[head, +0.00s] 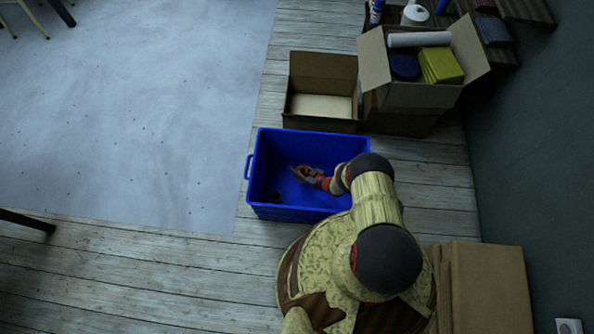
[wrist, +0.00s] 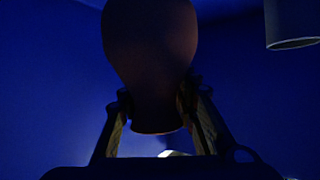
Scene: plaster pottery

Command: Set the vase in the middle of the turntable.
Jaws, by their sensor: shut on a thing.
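The vase (wrist: 150,45) is a dark brown, rounded body in the wrist view, narrowing downward in the picture to a short end. My gripper (wrist: 157,98) is shut on that narrow part, one finger on each side. In the head view my gripper (head: 300,173) is down inside a blue crate (head: 255,160). I cannot make out the vase clearly in the head view. No turntable can be made out in either view.
A pale cylinder (wrist: 292,24) shows upper right in the wrist view. Behind the crate stand an open cardboard box (head: 322,72) and a filled one (head: 410,97).

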